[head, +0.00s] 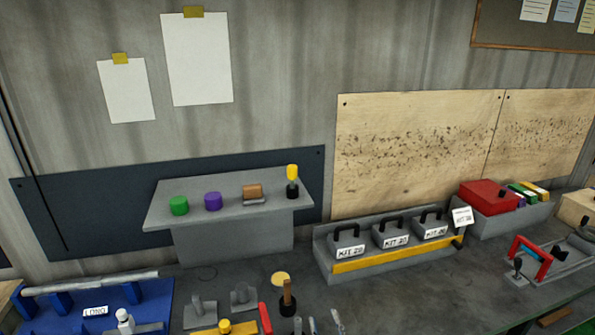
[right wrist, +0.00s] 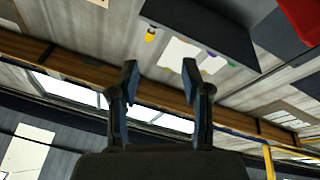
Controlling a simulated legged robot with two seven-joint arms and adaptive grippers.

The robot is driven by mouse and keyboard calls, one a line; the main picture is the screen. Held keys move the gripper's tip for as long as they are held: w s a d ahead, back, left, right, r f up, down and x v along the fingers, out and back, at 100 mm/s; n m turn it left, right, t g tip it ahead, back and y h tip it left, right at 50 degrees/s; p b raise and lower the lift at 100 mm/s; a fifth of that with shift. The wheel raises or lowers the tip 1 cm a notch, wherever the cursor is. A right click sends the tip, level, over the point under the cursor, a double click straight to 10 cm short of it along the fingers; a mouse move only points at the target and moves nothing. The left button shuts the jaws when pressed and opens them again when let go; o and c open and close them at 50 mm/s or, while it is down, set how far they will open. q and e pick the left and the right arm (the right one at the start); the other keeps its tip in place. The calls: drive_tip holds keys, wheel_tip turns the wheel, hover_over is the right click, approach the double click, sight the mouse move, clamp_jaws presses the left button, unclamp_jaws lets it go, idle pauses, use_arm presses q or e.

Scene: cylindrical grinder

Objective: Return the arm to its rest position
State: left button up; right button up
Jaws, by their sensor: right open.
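My right gripper (right wrist: 160,76) shows in the right wrist view with its two dark fingers apart and nothing between them. Both fingertips are clear of any surface. Behind them the picture is tilted and looks upside down, with the wall, a wooden beam and bright windows. I cannot make out my right gripper in the head view. My left gripper is in neither view.
In the head view a grey wall shelf (head: 165,215) holds green and purple cylinders, a brown-topped block and a yellow-handled tool. Below, the bench (head: 385,305) carries a kit rack (head: 325,263), a blue fixture (head: 65,315), a red box (head: 488,196) and several hand tools.

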drive_tip(key=s+d+f+m+g+h, duration=0.3)
drive_tip(key=s+d+f+g, duration=0.15)
drive_tip(key=f, duration=0.45)
drive_tip(key=s+d+f+m+g+h, duration=0.25)
drive_tip(key=d+f, duration=0.35)
drive_tip(key=f, duration=0.4)
drive_tip(key=s+d+f+g, duration=0.2)
drive_tip(key=s+f+g, duration=0.35)
drive_tip(key=s, duration=0.65)
drive_tip(key=s+d+f+g, duration=0.2)
drive_tip(key=s+f+g, duration=0.4)
drive_tip(key=s, duration=0.6)
drive_tip(key=s+f, duration=0.3)
drive_tip(key=f, duration=2.7)
drive_tip(key=s+d+f+g, duration=0.1)
drive_tip(key=s+f, duration=0.6)
drive_tip(key=f, duration=0.1)
drive_tip(key=shift+s+f+y, duration=0.15)
drive_tip(key=shift+s+y, duration=0.1)
drive_tip(key=shift+y, duration=0.2)
